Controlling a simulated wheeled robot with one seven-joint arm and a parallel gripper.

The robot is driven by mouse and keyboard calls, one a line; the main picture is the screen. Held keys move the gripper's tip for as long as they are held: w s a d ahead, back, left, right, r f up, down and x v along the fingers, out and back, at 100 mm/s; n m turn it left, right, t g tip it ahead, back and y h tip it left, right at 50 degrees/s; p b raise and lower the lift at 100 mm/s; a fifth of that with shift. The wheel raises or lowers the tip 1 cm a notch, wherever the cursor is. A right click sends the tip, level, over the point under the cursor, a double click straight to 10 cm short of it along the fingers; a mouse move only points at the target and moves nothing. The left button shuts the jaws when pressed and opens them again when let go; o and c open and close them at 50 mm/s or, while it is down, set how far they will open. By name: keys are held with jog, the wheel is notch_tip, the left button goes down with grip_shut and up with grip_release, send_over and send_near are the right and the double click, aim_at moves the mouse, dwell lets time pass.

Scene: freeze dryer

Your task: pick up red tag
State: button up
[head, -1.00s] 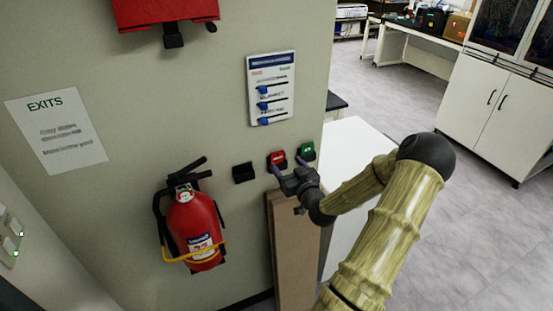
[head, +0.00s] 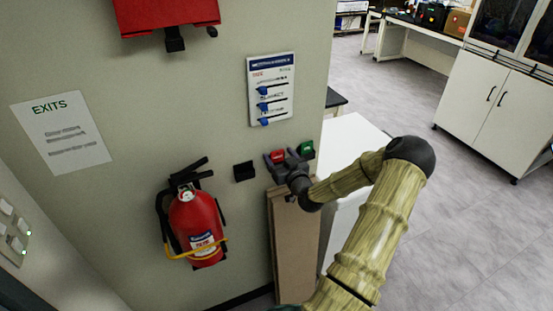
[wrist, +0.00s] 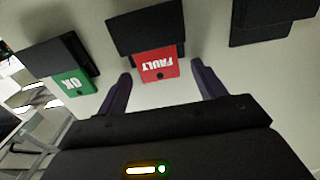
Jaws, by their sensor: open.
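The red tag (head: 278,156), lettered FAULT, sits in a black wall holder below the white board. In the wrist view the red tag (wrist: 159,65) shows upside down, with its black holder (wrist: 150,30) behind it. My gripper (head: 284,160) is at the red tag, and its fingers partly cover it in the head view. In the wrist view my gripper (wrist: 158,78) is open, with one finger on each side of the red tag. I see gaps between the fingers and the tag, so nothing is held.
A green OK tag (head: 306,149) sits in a holder close to the right; it also shows in the wrist view (wrist: 68,86). An empty black holder (head: 243,171) is to the left. A fire extinguisher (head: 194,228) and brown panels (head: 296,250) are below.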

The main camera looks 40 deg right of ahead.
jog(key=c, duration=1.1)
jog(key=shift+o, duration=0.2)
jog(key=shift+r, duration=0.1)
jog(key=shift+r+b, duration=0.65)
jog(key=shift+r, duration=0.65)
jog(key=shift+s+r, duration=0.2)
jog(key=shift+r, duration=0.1)
jog(key=v, duration=1.5)
jog(key=shift+s+d+r+b, duration=0.2)
jog(key=shift+r+b, duration=0.05)
jog(key=shift+b, duration=0.05)
